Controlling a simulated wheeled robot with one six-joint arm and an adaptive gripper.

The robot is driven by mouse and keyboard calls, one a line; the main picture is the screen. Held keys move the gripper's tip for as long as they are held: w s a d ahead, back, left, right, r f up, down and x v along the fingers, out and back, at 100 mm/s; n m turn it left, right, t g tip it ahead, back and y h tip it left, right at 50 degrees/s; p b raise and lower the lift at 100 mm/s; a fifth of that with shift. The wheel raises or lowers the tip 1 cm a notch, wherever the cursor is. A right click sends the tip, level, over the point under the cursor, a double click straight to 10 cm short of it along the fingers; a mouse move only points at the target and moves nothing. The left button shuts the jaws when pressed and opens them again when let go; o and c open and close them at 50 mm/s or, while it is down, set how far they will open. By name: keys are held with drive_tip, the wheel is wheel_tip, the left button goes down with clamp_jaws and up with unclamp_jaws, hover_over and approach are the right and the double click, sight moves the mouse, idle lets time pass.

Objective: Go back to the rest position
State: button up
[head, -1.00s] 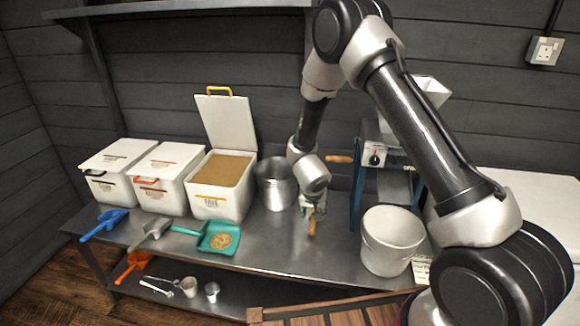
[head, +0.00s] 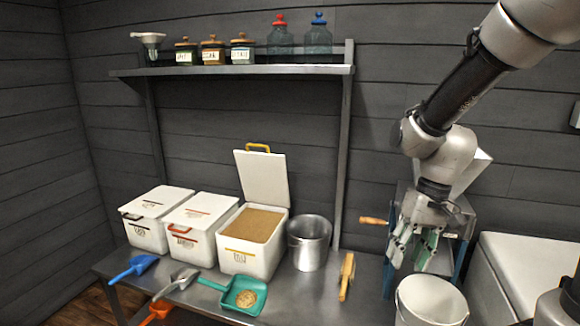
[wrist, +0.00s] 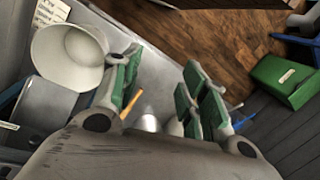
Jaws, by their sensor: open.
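My gripper (head: 410,255) is open with nothing between its green-padded fingers. In the head view it hangs fingers down in front of the mill (head: 458,225), above and behind the white bucket (head: 430,302). In the wrist view, my gripper (wrist: 165,85) shows a wide gap between its fingers. The wooden brush (head: 347,275) is on the bench, left of my gripper and apart from it. My arm reaches in from the upper right, bent at the elbow.
Three white bins stand at the left; the grain bin (head: 252,245) is open. A metal pot (head: 309,242) and a teal scoop with grain (head: 240,294) are on the bench (head: 305,298). A shelf (head: 230,70) with jars is above. A green box (wrist: 287,82) lies by the floor.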

drive_tip(key=s+d+r+t+h, duration=0.2)
drive_tip(key=s+d+r+t, duration=0.3)
drive_tip(key=s+d+r, duration=0.5)
wheel_tip(320, 180, up, 4)
drive_tip(key=shift+d+f, duration=0.2)
drive_tip(key=shift+d, duration=0.3)
